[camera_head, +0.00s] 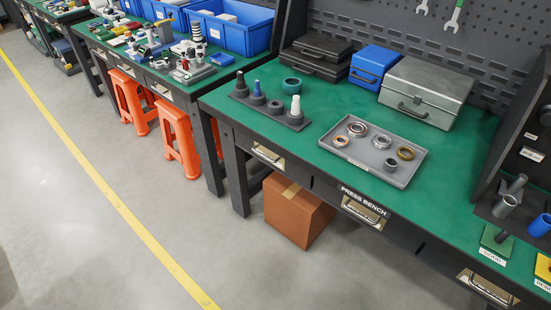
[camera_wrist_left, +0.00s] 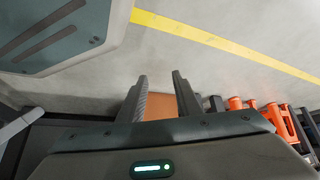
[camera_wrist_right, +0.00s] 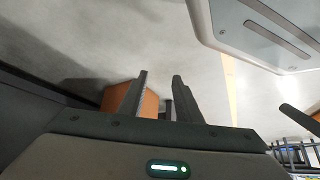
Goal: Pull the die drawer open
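The green-topped press bench has drawers along its dark front, each with a metal handle and label plate. The left drawer handle (camera_head: 268,155), the middle drawer handle (camera_head: 364,208) and the right drawer handle (camera_head: 487,289) show in the head view. The drawers look shut. Their label text is too small to tell which is the die drawer. Neither gripper shows in the head view. My left gripper (camera_wrist_left: 160,88) is open and empty, with floor and a brown box beyond its fingers. My right gripper (camera_wrist_right: 161,88) is open and empty, also with the box beyond.
A cardboard box (camera_head: 297,211) stands on the floor under the bench. On top are a grey tray (camera_head: 365,165) with rings, a dark post stand (camera_head: 240,95) and a silver case (camera_head: 425,92). Orange stools (camera_head: 180,138) stand at left. The floor in front is clear.

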